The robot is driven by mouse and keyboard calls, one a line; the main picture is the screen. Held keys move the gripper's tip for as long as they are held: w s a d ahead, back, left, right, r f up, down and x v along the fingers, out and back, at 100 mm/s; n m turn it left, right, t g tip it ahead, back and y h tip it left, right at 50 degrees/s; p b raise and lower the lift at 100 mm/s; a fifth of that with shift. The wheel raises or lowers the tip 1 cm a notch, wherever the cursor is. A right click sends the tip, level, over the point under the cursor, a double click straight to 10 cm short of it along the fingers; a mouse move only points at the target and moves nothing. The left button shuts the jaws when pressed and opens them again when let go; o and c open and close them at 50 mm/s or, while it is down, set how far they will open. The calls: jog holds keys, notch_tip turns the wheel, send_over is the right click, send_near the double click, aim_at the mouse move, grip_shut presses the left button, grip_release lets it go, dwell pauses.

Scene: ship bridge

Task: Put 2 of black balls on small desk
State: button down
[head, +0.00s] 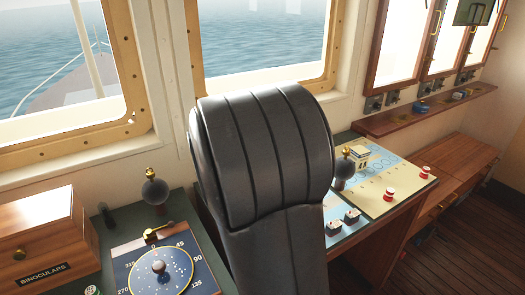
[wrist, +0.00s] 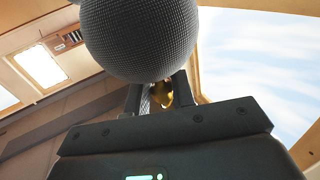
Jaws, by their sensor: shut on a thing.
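My gripper (wrist: 158,96) is shut on the brass piece of a dark grey, mesh-textured ball (wrist: 140,35) in the wrist view. The ball sits just beyond my fingertips. My gripper does not show in the head view. There, a dark ball with a brass top (head: 155,191) stands on the left console. Another dark ball with a brass top (head: 344,169) stands at the chart table (head: 375,237), beside the large black form. A low wooden desk (head: 452,160) runs along the right wall. I cannot tell which surface is the small desk.
A large black ridged form (head: 262,150) blocks the middle of the head view. A wooden binoculars box (head: 45,240) and a blue compass chart (head: 185,272) lie at left. Red-and-white pieces (head: 389,194) stand on the chart. The low wooden desk's top looks clear.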

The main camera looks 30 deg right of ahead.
jog(key=shift+f, duration=3.6)
jog(key=c, duration=1.1)
grip_release()
jog(key=shift+c, duration=0.2)
